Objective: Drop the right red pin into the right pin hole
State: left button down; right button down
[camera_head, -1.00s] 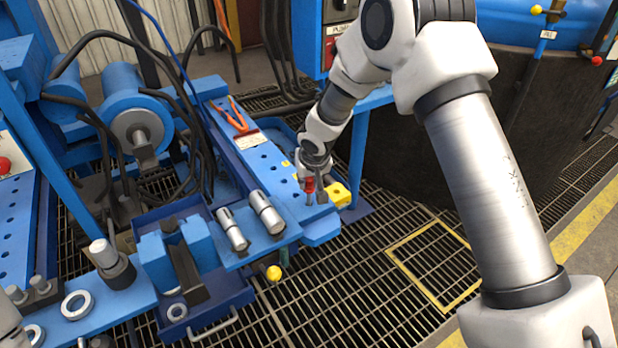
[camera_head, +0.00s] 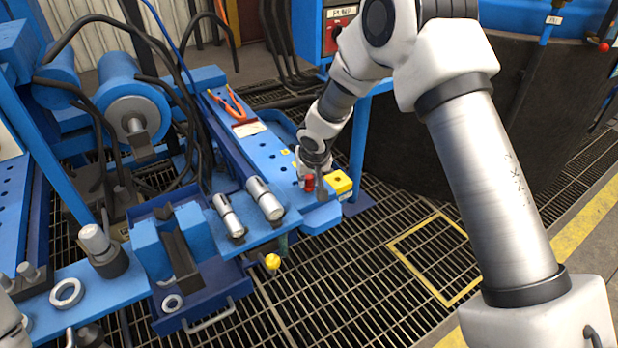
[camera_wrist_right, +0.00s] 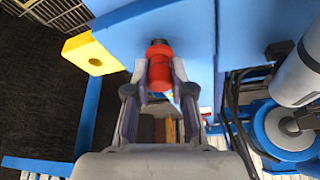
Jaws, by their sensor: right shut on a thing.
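The red pin (camera_head: 309,183) is at the near right end of the blue perforated plate (camera_head: 262,152). My right gripper (camera_head: 315,186) is at that end of the plate with its fingers around the pin. In the right wrist view the red pin (camera_wrist_right: 160,70), with a dark end, sits between the two fingers of the right gripper (camera_wrist_right: 160,88), which is shut on it. The pin's lower end is hidden in the head view, so I cannot tell whether it is in a hole. My left gripper is not in view.
A yellow block (camera_head: 339,183) with a dark hole is just right of the gripper. Two metal cylinders (camera_head: 264,199) lie left of it on the blue surface. Orange-handled pliers (camera_head: 232,104) lie farther back. Floor grating (camera_head: 370,270) is open in front.

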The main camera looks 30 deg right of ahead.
jog(key=c, duration=0.9)
grip_release()
jog(key=v, duration=1.2)
jog(key=shift+s, duration=0.1)
jog(key=shift+f, duration=0.1)
